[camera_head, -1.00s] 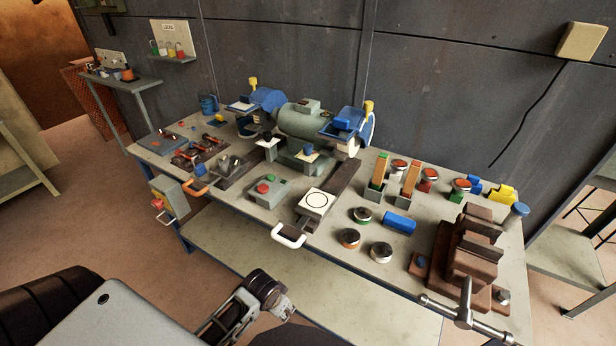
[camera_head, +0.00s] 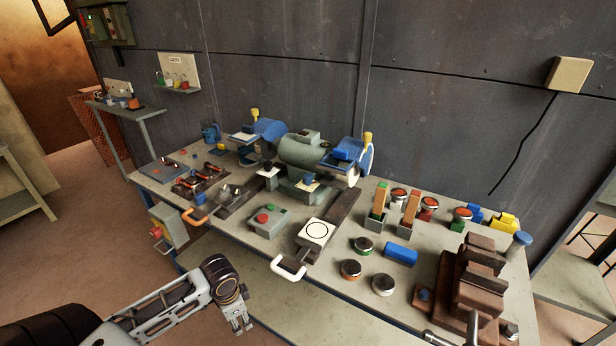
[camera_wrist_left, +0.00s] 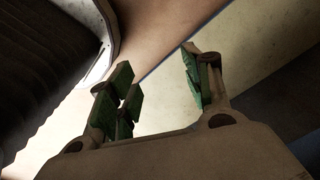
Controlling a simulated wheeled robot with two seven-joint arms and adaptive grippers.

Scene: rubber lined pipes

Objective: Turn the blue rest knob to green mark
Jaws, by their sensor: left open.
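A bench grinder (camera_head: 304,150) with blue wheel guards stands at the back middle of the workbench. A small blue knob (camera_head: 309,179) shows on a pale plate low at its front right; I take it as the rest knob. A green mark beside it is too small to make out. My left gripper (camera_head: 240,325) hangs in front of the bench's front edge, well short of the grinder and touching nothing. In the left wrist view its green-padded fingers (camera_wrist_left: 158,88) are apart with nothing between them. My right gripper is not in view.
A sliding plate with a circle (camera_head: 315,232) and a white handle (camera_head: 289,270) lie before the grinder. A red-and-green button box (camera_head: 268,219) stands left of it. A brown vise (camera_head: 470,285) and several round buttons fill the right side.

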